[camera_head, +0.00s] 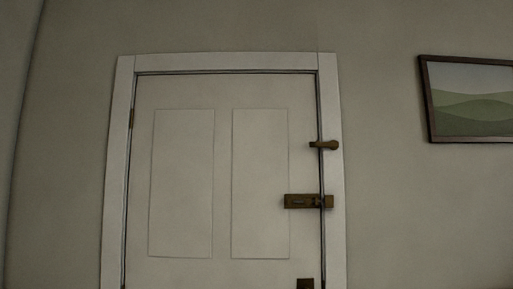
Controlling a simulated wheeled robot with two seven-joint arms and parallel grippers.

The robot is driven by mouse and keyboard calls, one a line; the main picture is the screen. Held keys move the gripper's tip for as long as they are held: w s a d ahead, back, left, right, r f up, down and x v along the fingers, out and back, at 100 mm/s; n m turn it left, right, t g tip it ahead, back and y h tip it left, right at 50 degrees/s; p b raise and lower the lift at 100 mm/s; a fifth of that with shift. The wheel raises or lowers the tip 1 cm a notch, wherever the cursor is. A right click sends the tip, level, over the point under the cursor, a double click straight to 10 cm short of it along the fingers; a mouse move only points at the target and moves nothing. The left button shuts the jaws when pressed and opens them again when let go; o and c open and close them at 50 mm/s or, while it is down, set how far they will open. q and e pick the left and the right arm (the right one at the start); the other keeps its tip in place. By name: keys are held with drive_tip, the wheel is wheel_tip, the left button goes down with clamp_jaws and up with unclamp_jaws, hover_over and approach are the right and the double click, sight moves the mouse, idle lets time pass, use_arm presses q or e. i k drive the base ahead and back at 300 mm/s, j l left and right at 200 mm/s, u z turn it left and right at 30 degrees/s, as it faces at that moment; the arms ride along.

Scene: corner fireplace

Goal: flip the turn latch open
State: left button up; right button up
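A pale panelled door (222,180) stands shut in a white frame, straight ahead. A small brass turn latch (323,145) sits high at the door's right edge. Its bar lies horizontal across the gap between door and frame. Below it is a second brass fitting (308,201), a longer horizontal plate with a slot, which also spans the gap; I cannot tell its exact kind. Neither of my grippers is in view.
A dark fitting (305,284) on the door is cut off by the bottom edge. A framed landscape picture (470,100) hangs on the wall to the right. Nothing visible stands before the door.

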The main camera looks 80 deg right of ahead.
sight(317, 143)
drive_tip(key=z, duration=3.2)
